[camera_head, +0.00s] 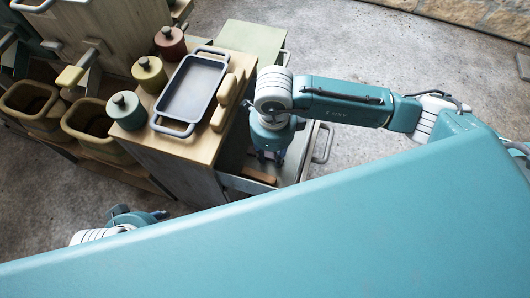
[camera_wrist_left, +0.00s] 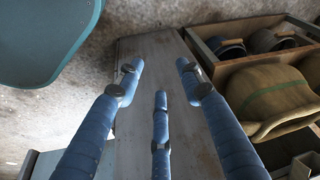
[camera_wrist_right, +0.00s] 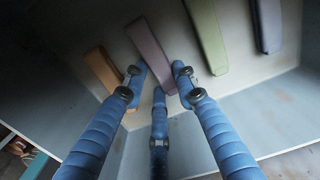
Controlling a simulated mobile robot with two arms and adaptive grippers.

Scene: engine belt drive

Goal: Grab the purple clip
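The purple clip (camera_wrist_right: 147,48) is a long mauve bar lying in an open drawer, seen in the right wrist view. An orange clip (camera_wrist_right: 101,68) lies to its left, and a green clip (camera_wrist_right: 206,37) and a blue-violet clip (camera_wrist_right: 268,25) to its right. My right gripper (camera_wrist_right: 159,77) reaches into the drawer, its fingertips at both sides of the purple clip's near end; whether they press on it I cannot tell. In the head view the right gripper (camera_head: 267,156) is partly hidden by its own arm. My left gripper (camera_wrist_left: 160,75) is open and empty.
The drawer (camera_head: 246,184) sticks out from a wooden cabinet, its walls close around my right gripper. On the cabinet top stand a grey tray (camera_head: 193,88) and several lidded jars (camera_head: 127,110). Bins (camera_head: 88,122) stand at the left. Bare floor lies to the right.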

